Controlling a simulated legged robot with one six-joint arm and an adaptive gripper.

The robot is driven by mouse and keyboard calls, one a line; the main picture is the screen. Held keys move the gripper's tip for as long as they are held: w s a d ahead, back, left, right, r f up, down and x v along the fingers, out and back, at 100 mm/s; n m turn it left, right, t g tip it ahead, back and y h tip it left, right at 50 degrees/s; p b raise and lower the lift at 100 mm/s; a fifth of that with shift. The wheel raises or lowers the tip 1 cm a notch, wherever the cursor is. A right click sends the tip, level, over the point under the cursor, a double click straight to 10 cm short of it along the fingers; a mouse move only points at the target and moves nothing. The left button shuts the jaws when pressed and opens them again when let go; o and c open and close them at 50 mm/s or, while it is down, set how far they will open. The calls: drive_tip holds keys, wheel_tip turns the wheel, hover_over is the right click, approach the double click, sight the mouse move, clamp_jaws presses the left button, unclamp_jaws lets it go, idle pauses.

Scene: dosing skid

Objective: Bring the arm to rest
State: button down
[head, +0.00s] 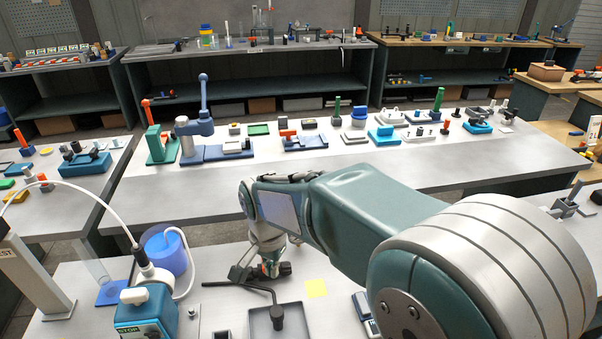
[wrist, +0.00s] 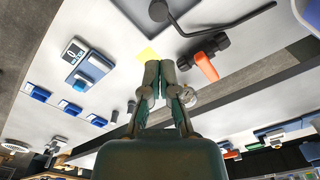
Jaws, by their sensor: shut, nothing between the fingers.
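My arm (head: 365,208) reaches out over the near bench, with its wrist (head: 262,232) bent down. My gripper (wrist: 158,70) is shut and empty in the wrist view, its two fingers side by side. In the head view the fingertips are hard to make out. In the wrist view a valve with an orange handle (wrist: 205,66) lies beside the fingertips, apart from them in the picture. A yellow note (wrist: 148,55) shows just past the fingertips; it also lies on the bench in the head view (head: 316,288).
A grey tray (head: 259,318) and a bent black rod (head: 236,285) are near the wrist. A blue pump box (head: 146,315), a blue container (head: 166,255) and tubing stand at left. A crowded second bench (head: 340,180) lies beyond an aisle.

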drive_tip(key=s+d+r+n+t, duration=0.1)
drive_tip(key=s+d+r, duration=0.1)
drive_tip(key=d+r, duration=0.45)
drive_tip(key=s+d+r+n+t, duration=0.1)
drive_tip(key=s+d+r+t, duration=0.15)
drive_tip(key=d, duration=0.65)
drive_tip(key=s+d+r+n+t, duration=0.2)
drive_tip(key=s+d, duration=0.7)
drive_tip(key=d, duration=0.1)
drive_tip(key=shift+s, duration=0.4)
drive_tip(key=c, duration=0.7)
unclamp_jaws()
drive_tip(key=shift+w+a, duration=0.1)
drive_tip(key=shift+w, duration=0.05)
drive_tip(key=o, duration=0.5)
drive_tip(key=shift+w+a+f+n, duration=0.1)
drive_tip(key=shift+w+a+n, duration=0.1)
drive_tip(key=shift+w+n, duration=0.1)
drive_tip(key=shift+c, duration=0.2)
drive_tip(key=n+g, duration=0.6)
drive_tip(key=n, duration=0.7)
approach(276, 310)
drive_tip(key=shift+s+d+f+t, duration=0.2)
drive_tip(key=shift+d+f+t, duration=0.05)
drive_tip(key=shift+d, duration=0.1)
drive_tip(key=shift+a+f, duration=0.35)
drive_tip(key=shift+f, duration=5.05)
